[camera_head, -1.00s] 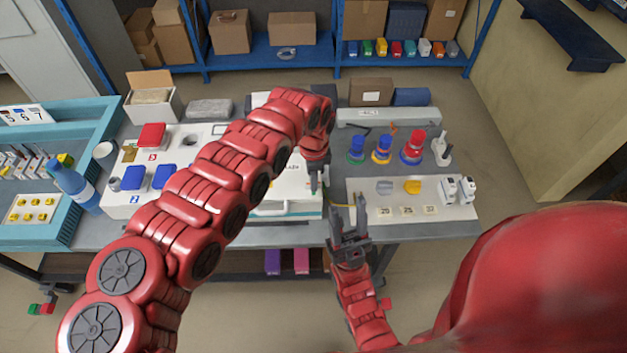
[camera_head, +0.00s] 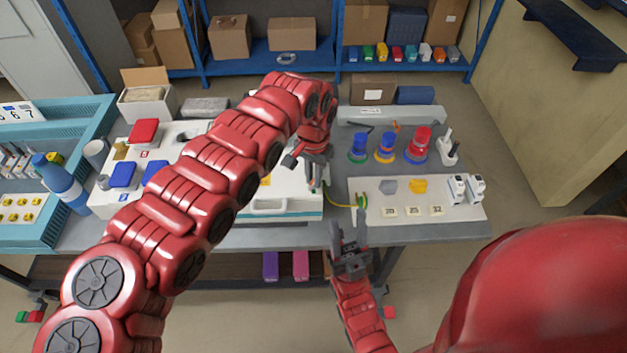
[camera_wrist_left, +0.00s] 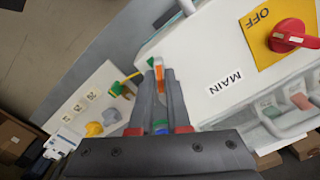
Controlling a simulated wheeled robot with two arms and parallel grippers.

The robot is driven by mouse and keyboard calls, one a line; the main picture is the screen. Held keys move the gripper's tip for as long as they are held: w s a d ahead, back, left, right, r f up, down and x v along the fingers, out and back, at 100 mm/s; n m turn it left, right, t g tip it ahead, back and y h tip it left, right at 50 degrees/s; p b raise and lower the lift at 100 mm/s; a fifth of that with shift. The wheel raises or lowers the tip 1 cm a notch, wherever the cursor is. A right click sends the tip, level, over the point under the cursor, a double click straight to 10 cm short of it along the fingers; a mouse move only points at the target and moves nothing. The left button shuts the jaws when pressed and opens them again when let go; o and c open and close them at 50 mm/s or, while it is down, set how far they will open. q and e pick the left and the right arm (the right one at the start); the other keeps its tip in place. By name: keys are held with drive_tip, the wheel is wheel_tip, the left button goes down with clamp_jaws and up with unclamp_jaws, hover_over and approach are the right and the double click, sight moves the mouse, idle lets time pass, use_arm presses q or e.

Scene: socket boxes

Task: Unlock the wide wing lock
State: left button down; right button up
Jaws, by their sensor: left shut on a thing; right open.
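My left gripper (camera_head: 317,178) is at the right side of the white box (camera_head: 285,206). In the left wrist view its fingers (camera_wrist_left: 160,76) are closed around a narrow orange part (camera_wrist_left: 158,72) at the box's edge. I cannot tell whether this is the wide wing lock; the fingers hide most of it. The box's label MAIN (camera_wrist_left: 226,83) and a red rotary switch (camera_wrist_left: 290,36) on a yellow OFF plate (camera_wrist_left: 258,22) show in the wrist view. My right gripper (camera_head: 349,232) is open and empty at the table's front edge.
A yellow-green cable (camera_head: 340,204) lies right of the box. Beyond it, a pale panel (camera_head: 460,212) carries a grey knob (camera_head: 388,186) and a yellow knob (camera_head: 418,186). Blue and red plugs (camera_head: 420,142) stand behind. My left arm covers much of the left table.

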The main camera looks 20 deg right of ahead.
use_arm(q)
drive_tip(key=n+b, duration=0.1)
drive_tip(key=n, duration=0.2)
drive_tip(key=shift+f, duration=0.1)
drive_tip(key=shift+n+b, duration=1)
drive_tip(key=shift+n, duration=0.8)
drive_tip(key=c, duration=0.9)
unclamp_jaws()
drive_tip(key=shift+r, duration=0.2)
drive_tip(key=shift+r+p, duration=0.95)
drive_tip(key=shift+r, duration=7.65)
